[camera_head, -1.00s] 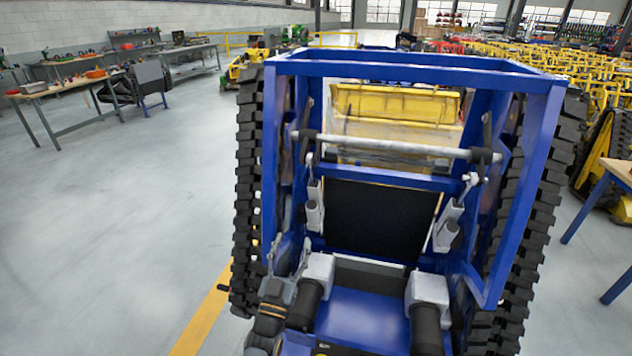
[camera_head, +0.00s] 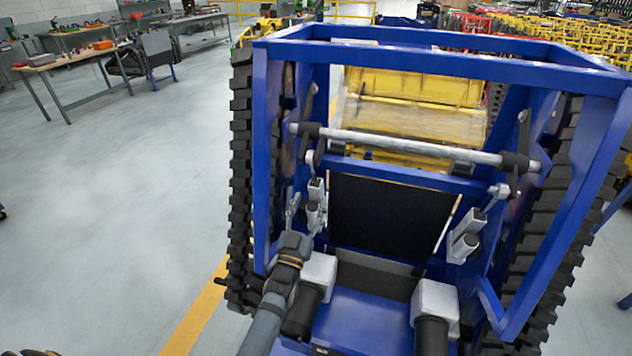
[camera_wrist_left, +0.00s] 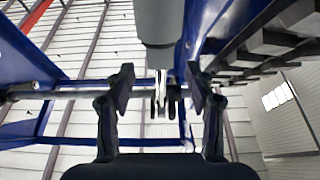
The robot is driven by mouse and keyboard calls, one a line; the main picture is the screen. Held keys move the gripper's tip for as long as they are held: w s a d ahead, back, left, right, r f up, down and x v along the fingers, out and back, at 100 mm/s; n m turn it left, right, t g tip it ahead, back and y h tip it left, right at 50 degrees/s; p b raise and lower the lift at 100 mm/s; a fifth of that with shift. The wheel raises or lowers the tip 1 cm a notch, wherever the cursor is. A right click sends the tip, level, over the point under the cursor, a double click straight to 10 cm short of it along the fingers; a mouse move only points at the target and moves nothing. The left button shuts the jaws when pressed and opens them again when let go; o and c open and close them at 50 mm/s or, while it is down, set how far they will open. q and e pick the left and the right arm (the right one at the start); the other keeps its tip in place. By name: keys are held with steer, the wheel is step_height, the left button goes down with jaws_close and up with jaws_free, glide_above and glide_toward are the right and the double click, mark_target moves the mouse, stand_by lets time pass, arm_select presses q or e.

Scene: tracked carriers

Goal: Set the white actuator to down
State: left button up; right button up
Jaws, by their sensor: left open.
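A blue tracked carrier (camera_head: 390,62) fills the middle of the head view. A light grey-white crossbar (camera_head: 410,147) spans its frame. Short white cylinders stand below the bar's ends, a left one (camera_head: 317,205) and a right one (camera_head: 463,240); I cannot tell which is the white actuator. My left gripper (camera_head: 293,208) is open, just left of the left cylinder. In the left wrist view, its fingers (camera_wrist_left: 160,88) stand apart, with a grey cylinder (camera_wrist_left: 160,22) and a thin white rod (camera_wrist_left: 161,85) seen between them; contact is not clear. My right gripper is not in view.
The blue frame posts (camera_head: 262,150) and black track (camera_head: 241,180) are close to my left arm. A black panel (camera_head: 385,218) and white blocks (camera_head: 436,303) sit inside the frame. Open floor (camera_head: 130,200) lies to the left, with workbenches (camera_head: 65,62) behind.

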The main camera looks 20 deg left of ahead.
mark_target(314, 191)
arm_select(q)
steer(key=x, duration=0.3)
steer(key=p+x, duration=0.1)
steer(key=x, duration=0.1)
steer(key=shift+w+f, duration=0.2)
steer(key=shift+w, duration=0.2)
steer(key=shift+w+r, duration=0.25)
steer(key=shift+w, duration=0.05)
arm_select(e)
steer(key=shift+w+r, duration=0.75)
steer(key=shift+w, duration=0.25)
arm_select(q)
steer(key=shift+w, duration=0.1)
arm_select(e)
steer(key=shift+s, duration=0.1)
arm_select(q)
jaws_close()
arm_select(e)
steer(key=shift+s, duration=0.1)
